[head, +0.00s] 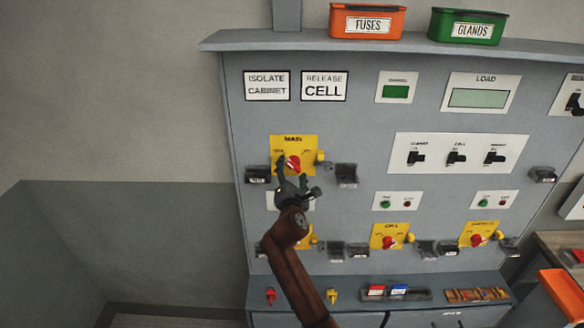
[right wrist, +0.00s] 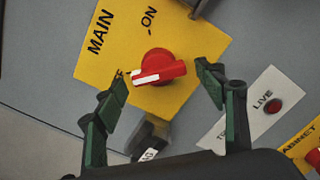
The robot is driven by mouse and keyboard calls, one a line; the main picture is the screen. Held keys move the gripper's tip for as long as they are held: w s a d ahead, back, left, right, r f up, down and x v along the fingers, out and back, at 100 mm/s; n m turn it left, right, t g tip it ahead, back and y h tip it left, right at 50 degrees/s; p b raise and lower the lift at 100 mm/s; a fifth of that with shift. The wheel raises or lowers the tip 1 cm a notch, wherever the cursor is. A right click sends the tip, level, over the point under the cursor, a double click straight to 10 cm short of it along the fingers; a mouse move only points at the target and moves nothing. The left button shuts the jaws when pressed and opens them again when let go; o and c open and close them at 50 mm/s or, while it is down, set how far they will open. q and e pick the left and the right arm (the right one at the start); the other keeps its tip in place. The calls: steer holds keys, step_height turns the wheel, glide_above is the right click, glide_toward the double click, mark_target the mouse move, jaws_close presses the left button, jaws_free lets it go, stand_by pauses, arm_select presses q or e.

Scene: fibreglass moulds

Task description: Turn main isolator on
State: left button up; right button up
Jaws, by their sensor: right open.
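The main isolator is a yellow plate (head: 309,143) marked MAIN with a red rotary knob (head: 293,162), on the grey panel. In the right wrist view the plate (right wrist: 110,62) is tilted, and the red knob (right wrist: 165,70) has a white mark pointing left, toward a partly hidden label ending in F. The ON label (right wrist: 149,18) is clear of the mark. My right gripper (head: 291,174) is open in front of the knob; in the wrist view its fingertips (right wrist: 160,82) are on either side of the knob, with gaps visible. My left gripper is out of view.
Dark padlock-like blocks (head: 346,175) flank the plate. A white LIVE test plate (right wrist: 262,105) lies beside it. Other yellow isolators (head: 390,236) sit lower on the panel. Orange FUSES (head: 367,22) and green GLANDS (head: 467,27) bins stand on the top shelf.

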steer(key=shift+w, duration=0.8)
steer(key=c, duration=1.2)
